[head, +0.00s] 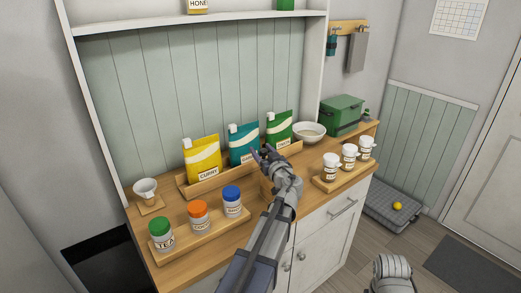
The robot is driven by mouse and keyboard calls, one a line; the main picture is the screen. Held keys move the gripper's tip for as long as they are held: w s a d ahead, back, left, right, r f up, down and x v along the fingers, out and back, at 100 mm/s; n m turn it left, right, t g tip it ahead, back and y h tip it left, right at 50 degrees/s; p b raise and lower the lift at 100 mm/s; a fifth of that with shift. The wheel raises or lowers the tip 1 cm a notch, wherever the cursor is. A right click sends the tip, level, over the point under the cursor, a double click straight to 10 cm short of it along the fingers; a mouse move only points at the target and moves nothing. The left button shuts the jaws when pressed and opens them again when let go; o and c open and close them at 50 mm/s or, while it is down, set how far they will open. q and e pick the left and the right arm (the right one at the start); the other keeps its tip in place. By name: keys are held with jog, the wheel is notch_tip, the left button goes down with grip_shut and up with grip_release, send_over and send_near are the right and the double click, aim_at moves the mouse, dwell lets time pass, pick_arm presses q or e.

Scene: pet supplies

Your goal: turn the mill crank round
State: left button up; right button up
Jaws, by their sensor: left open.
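My left gripper (262,153) is open above the wooden counter, in front of the teal and green pouches. A small brown wooden block-like body (266,188) shows just left of my left wrist; it may be the mill, but my arm covers most of it. I cannot make out a crank; it may be hidden behind my gripper and wrist. I cannot tell whether the fingers touch anything. A part of my right arm shows at the bottom edge, but its fingers are not seen.
On the counter (185,270), a tray with tea and other jars (198,217) stands front left. Yellow (202,158), teal (240,150) and green pouches (279,128) stand behind. A bowl (309,132), green box (342,115) and white-lidded jars (349,157) are right.

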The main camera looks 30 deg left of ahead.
pick_arm(q)
jog(key=shift+w+a, duration=0.4)
jog(key=shift+a, duration=0.1)
grip_shut()
dwell(1.2)
